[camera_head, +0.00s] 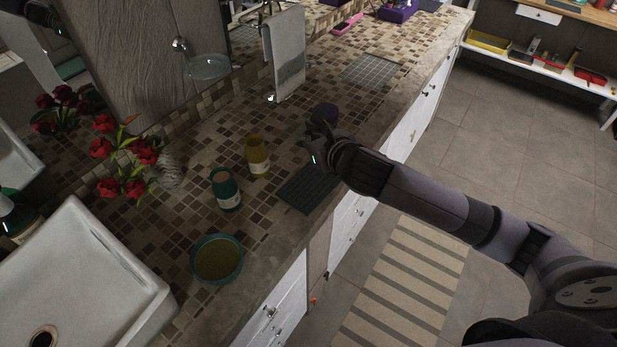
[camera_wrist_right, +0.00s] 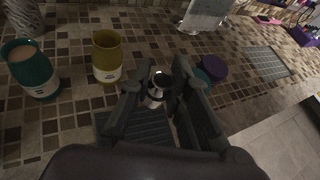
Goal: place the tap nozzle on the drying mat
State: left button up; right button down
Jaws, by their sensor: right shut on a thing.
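The tap nozzle (camera_wrist_right: 158,87) is a small shiny metal cylinder with a dark round opening. It sits between the fingers of my right gripper (camera_wrist_right: 160,92), which is shut on it. In the head view my right gripper (camera_head: 318,145) is over the counter, just beyond the dark ribbed drying mat (camera_head: 306,190), and it hides the nozzle. In the wrist view the drying mat (camera_wrist_right: 118,130) shows behind and below the fingers, partly covered by them. I cannot tell the exact gap between nozzle and mat. My left gripper is not in view.
A yellow cup (camera_head: 258,155), a teal cup (camera_head: 227,190) and a teal bowl (camera_head: 217,259) stand left of the mat. A purple-lidded round container (camera_wrist_right: 213,67) is close to the gripper. A grey grid panel (camera_head: 373,70) lies farther back. The counter's front edge is near.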

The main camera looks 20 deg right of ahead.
send_over(309, 186)
notch_tip(309, 186, down, 10)
jog(key=shift+w, duration=0.1)
jog(key=shift+f, duration=0.25)
notch_tip(309, 186, down, 4)
jog(key=shift+f, duration=0.1)
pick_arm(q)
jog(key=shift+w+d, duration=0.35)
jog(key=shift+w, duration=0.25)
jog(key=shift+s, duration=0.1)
pick_arm(e)
jog(key=shift+f, duration=0.1)
jog(key=shift+f, duration=0.15)
jog(key=c, duration=1.5)
grip_release()
